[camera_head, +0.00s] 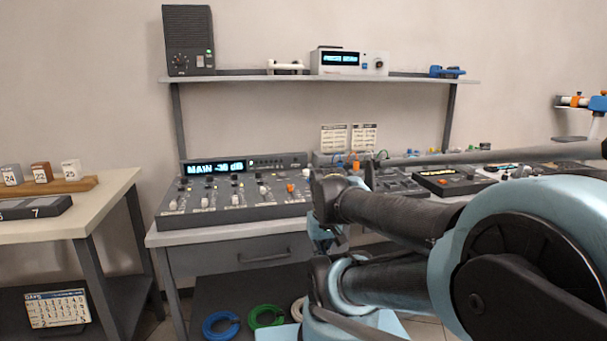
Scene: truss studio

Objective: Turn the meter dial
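A white meter box (349,62) stands on the upper shelf, right of its middle. It has a lit blue display (340,59) on the left of its front, too small to read surely. A small dark round dial (379,64) sits at the right of its front; its pointer setting cannot be made out. My arm, pale blue and dark, fills the lower right and reaches left in front of the bench, well below the shelf. Dark parts at its left end overlap, and I cannot make out the fingers of my gripper. Nothing of mine touches the meter box.
A mixing console (232,196) with a lit "MAIN" readout stands on the bench below the shelf (230,79). A dark speaker box (189,41) and a blue tool (447,72) flank the meter. A side table (95,205) stands left. Coloured cable coils (221,325) lie below.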

